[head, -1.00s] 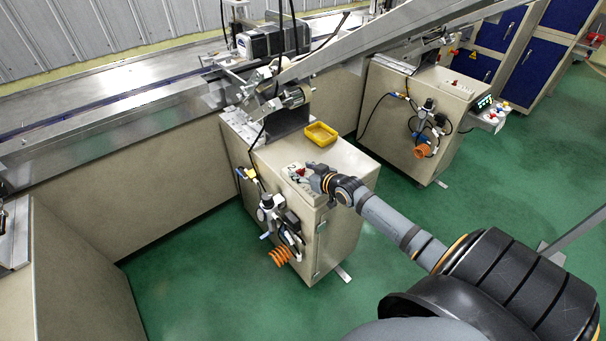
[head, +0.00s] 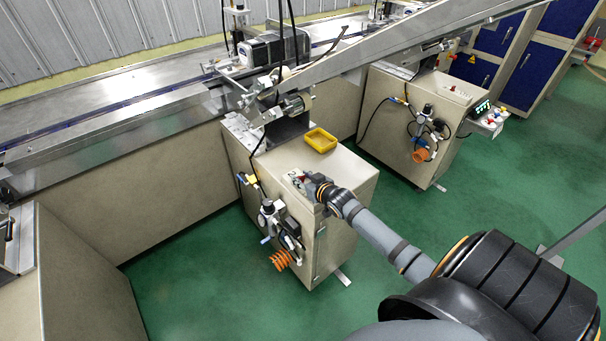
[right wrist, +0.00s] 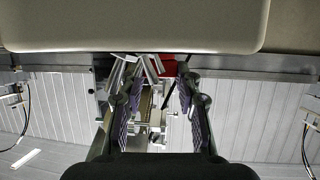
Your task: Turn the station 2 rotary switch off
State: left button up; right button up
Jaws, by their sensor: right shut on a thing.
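The station 2 cabinet (head: 345,190) is a beige box in the middle of the head view. A small pale control panel with a red part (head: 302,178) sits on its top, near the front left edge. My right gripper (head: 308,182) reaches in from the right and is shut at this panel. Its fingers cover the rotary switch, so the switch's setting cannot be read. In the right wrist view the two fingers (right wrist: 157,80) point toward the cabinet face, with a red patch (right wrist: 167,66) between or just beyond their tips. My left gripper is not in view.
A yellow tray (head: 320,140) lies on the cabinet top behind the gripper. Hoses and a regulator with an orange coil (head: 281,260) hang on the cabinet's left side. A sloping metal chute (head: 400,50) passes above. Green floor is clear in front.

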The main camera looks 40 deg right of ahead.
jog(key=shift+a+r+m+h+p, duration=0.15)
jog(key=shift+r+m+h+p, duration=0.1)
jog(key=shift+m+h+p, duration=0.15)
jog(key=shift+f+m+h, duration=0.15)
jog(key=shift+m+h, duration=0.25)
jog(key=shift+a+f+m+h, duration=0.2)
jog(key=shift+m+h, duration=0.2)
jog(key=shift+h, duration=0.2)
pick_arm(q)
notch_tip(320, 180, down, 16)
jog(key=b, duration=1.8)
pick_arm(e)
jog(key=m+g+h, duration=0.3)
jog(key=m, duration=0.1)
jog(key=m+g+h, duration=0.3)
jog(key=m, duration=0.1)
jog(key=w+m+g+h, duration=0.1)
jog(key=m+g+h, duration=0.2)
jog(key=g, duration=0.1)
jog(key=shift+a+f+m, duration=0.15)
jog(key=shift+a+m, duration=0.25)
jog(key=shift+m+g+h+b, duration=0.3)
jog(key=shift+m+g+b, duration=0.25)
jog(key=shift+b, duration=0.25)
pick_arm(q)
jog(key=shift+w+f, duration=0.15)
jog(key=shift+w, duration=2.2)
pick_arm(e)
jog(key=shift+m+g, duration=0.25)
jog(key=shift+g, duration=0.1)
